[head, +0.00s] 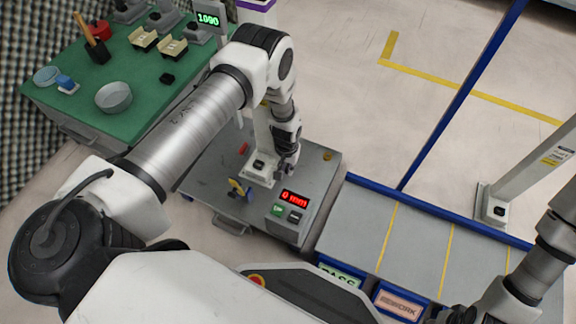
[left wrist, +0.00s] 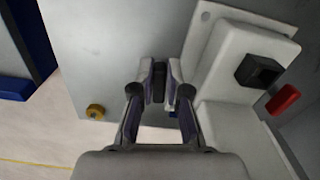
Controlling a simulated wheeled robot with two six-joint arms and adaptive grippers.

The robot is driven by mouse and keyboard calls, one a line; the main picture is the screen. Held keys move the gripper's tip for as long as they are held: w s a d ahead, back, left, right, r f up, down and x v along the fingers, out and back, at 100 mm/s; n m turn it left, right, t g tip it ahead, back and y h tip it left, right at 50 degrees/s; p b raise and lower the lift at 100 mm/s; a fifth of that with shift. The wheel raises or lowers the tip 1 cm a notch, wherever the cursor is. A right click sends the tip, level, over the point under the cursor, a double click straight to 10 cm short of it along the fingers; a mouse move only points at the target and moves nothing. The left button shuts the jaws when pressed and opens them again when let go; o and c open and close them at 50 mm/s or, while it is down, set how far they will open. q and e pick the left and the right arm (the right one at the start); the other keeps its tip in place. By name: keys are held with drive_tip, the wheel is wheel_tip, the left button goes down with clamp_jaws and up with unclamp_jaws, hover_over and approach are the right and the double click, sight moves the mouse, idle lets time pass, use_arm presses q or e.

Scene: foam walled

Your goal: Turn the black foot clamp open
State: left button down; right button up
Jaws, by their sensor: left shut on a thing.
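My left gripper (head: 287,168) reaches down to the grey cart, beside the white foot of a post. In the left wrist view its fingers (left wrist: 160,72) are closed on a narrow dark piece, which I take to be the black foot clamp (left wrist: 158,84). The fingers hide most of it, so its turn angle cannot be read. The white foot (left wrist: 222,62) stands just to the right, with a square black block (left wrist: 258,72) on it. My right arm comes in at the lower right of the head view; its dark end (head: 460,315) is cut off by the frame edge.
A brass knob (left wrist: 95,112) and a red part (left wrist: 284,99) flank the gripper. The cart (head: 222,152) also bears a red-lit display box (head: 292,207) and a yellow-handled part (head: 238,188). A blue-edged table (head: 420,235) is to the right, a green bench (head: 140,92) at upper left.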

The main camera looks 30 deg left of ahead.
sight(286, 170)
use_arm(q)
drive_tip(key=shift+a+m, duration=0.1)
drive_tip(key=shift+m, duration=0.7)
drive_tip(key=c, duration=1.2)
unclamp_jaws()
drive_tip(key=shift+o, duration=0.2)
wheel_tip(286, 170, up, 12)
drive_tip(key=shift+s, duration=0.1)
